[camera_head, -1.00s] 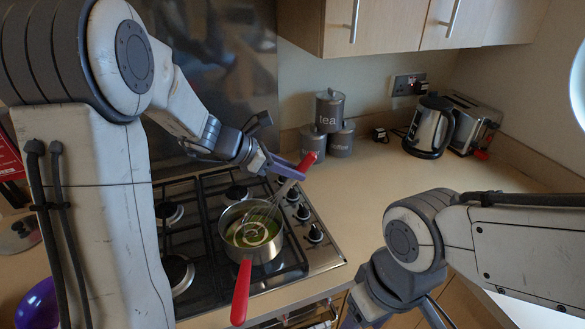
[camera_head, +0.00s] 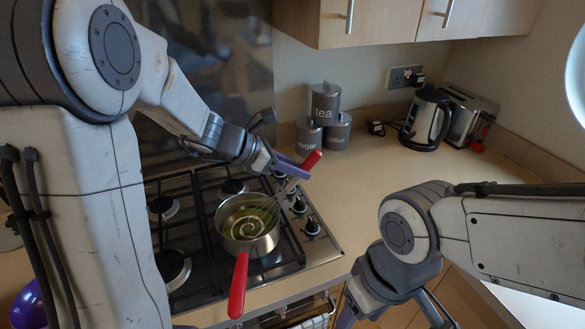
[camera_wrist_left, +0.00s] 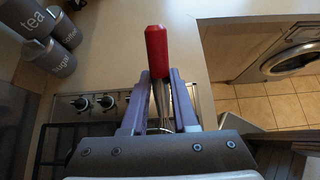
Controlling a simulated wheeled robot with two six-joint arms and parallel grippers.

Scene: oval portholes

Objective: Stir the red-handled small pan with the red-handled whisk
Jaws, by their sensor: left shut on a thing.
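The small pan (camera_head: 222,238) sits on the hob, its red handle (camera_head: 239,285) pointing toward me. It holds greenish liquid with a pale swirl. My left gripper (camera_head: 288,170) is shut on the whisk, just below its red handle (camera_head: 311,159). The whisk is tilted, with its wires (camera_head: 268,205) down inside the pan; their lower ends are hard to make out. In the left wrist view the red whisk handle (camera_wrist_left: 156,52) stands up between my two fingers (camera_wrist_left: 158,100). My right gripper (camera_head: 388,305) is at the bottom edge, its fingertips cut off.
The gas hob (camera_head: 290,262) has control knobs (camera_head: 312,227) right of the pan. Grey canisters (camera_head: 325,103), a kettle (camera_head: 426,120) and a toaster (camera_head: 470,118) stand at the back. The counter (camera_head: 370,185) between them and my right arm is clear. A purple object (camera_head: 30,305) is at lower left.

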